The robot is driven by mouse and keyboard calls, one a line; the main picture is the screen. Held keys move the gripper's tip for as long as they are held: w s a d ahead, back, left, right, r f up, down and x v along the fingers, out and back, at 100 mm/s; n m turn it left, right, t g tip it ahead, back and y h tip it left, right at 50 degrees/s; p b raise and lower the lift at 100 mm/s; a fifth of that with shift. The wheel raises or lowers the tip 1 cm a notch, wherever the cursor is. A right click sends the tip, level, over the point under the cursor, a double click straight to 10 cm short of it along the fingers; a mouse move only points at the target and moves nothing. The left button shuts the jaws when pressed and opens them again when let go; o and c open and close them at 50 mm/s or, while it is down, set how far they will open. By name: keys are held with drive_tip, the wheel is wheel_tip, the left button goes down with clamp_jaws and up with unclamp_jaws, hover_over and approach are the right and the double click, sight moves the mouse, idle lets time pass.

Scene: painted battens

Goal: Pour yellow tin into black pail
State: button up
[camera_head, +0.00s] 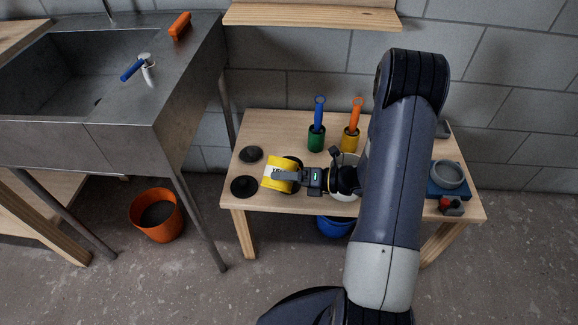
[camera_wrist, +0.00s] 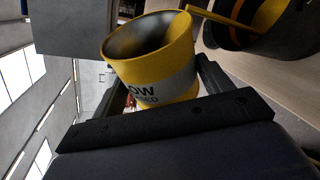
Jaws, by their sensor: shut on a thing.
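The yellow tin (camera_head: 276,177) is held tilted well over on its side above the left part of the wooden table. In the wrist view the yellow tin (camera_wrist: 150,72) shows its open mouth and a grey label band. My gripper (camera_head: 287,179) is shut on it. The black pail (camera_head: 294,161) is mostly hidden behind the tin in the head view. In the wrist view the black pail (camera_wrist: 224,38) is at the upper right, close to the tin's lip. A yellow strand, seemingly paint, runs from the lip into the pail, and yellow shows inside it.
Two black discs (camera_head: 244,186) lie left of the tin. A green pot (camera_head: 316,139) and a yellow pot (camera_head: 350,141) with brushes stand behind. A blue tray (camera_head: 446,189) is at right. A shelf (camera_head: 310,16) overhangs the back.

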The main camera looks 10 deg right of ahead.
sight(291, 168)
drive_tip(key=shift+w+d+f+m+g+y+p, duration=0.15)
drive_tip(key=shift+f+m+y, duration=0.1)
drive_tip(key=shift+m, duration=0.3)
drive_tip(key=shift+w+f+m+g+y+p, duration=0.15)
drive_tip(key=shift+f+m, duration=0.1)
drive_tip(key=shift+m, duration=0.3)
idle(2.3)
drive_tip(key=shift+w+d+r+m+p, duration=0.3)
drive_tip(key=shift+r+p, duration=0.3)
drive_tip(key=shift+p, duration=0.4)
drive_tip(key=shift+w+d+r+m+p, duration=0.15)
drive_tip(key=shift+w+r+m+p, duration=0.35)
drive_tip(key=shift+p, duration=0.45)
drive_tip(key=shift+w+d+f+m+g+y+p, duration=0.15)
drive_tip(key=shift+f+m+g+y+p, duration=0.2)
drive_tip(key=shift+m+p, duration=0.2)
idle(0.9)
drive_tip(key=shift+r+m+p, duration=0.2)
drive_tip(key=shift+m+p, duration=0.1)
drive_tip(key=shift+m, duration=0.05)
